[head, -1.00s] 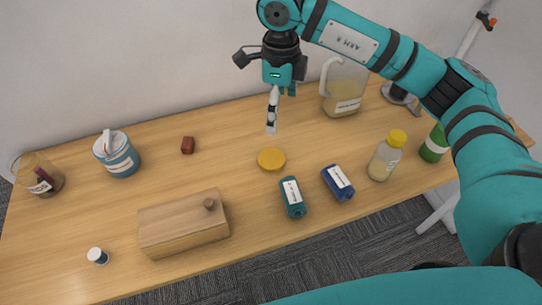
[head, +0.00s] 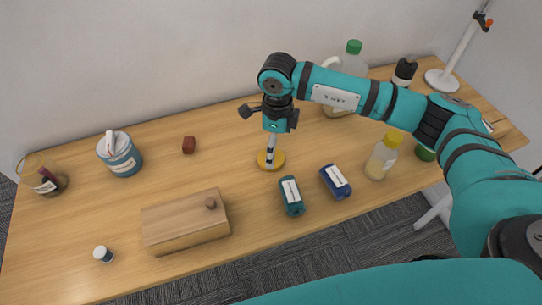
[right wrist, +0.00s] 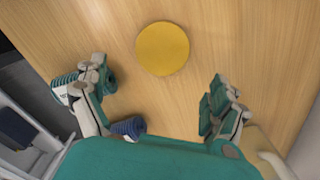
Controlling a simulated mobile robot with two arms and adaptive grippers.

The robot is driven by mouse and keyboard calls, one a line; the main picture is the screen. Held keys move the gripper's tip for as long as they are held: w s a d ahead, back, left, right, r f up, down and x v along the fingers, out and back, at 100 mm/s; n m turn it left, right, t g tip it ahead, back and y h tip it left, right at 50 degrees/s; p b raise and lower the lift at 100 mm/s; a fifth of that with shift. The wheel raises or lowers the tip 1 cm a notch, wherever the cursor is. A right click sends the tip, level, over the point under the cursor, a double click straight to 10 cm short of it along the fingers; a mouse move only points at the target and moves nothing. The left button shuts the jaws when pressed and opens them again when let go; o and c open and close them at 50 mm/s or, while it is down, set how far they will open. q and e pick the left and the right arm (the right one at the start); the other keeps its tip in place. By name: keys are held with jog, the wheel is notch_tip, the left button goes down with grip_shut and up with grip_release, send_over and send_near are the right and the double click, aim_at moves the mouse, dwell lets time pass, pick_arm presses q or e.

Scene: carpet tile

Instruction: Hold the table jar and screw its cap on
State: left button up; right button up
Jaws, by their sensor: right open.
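A flat round yellow cap (head: 279,160) lies on the wooden table near its middle. It also shows whole in the right wrist view (right wrist: 162,49). My right gripper (head: 270,162) points down just above the cap in the head view. In the right wrist view my right gripper (right wrist: 162,95) has its fingers spread wide, empty, with the cap ahead between them. An open clear glass jar (head: 50,187) with a label and something dark inside stands at the far left; I cannot tell whether it is the table jar. My left gripper is not in view.
A teal bottle (head: 291,196) and a blue bottle (head: 335,182) lie before the cap. A yellow-capped bottle (head: 382,158) stands to the right, a jug (head: 345,70) behind.

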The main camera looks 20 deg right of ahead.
jog(key=f, duration=0.1)
jog(key=f+p, duration=0.1)
jog(key=f, duration=0.1)
jog(key=a+f, duration=0.1)
jog(key=shift+w+f+p, duration=0.25)
jog(key=shift+p, duration=0.05)
jog(key=shift+d+f, duration=0.1)
jog(key=shift+f, duration=0.25)
jog(key=c, duration=0.9)
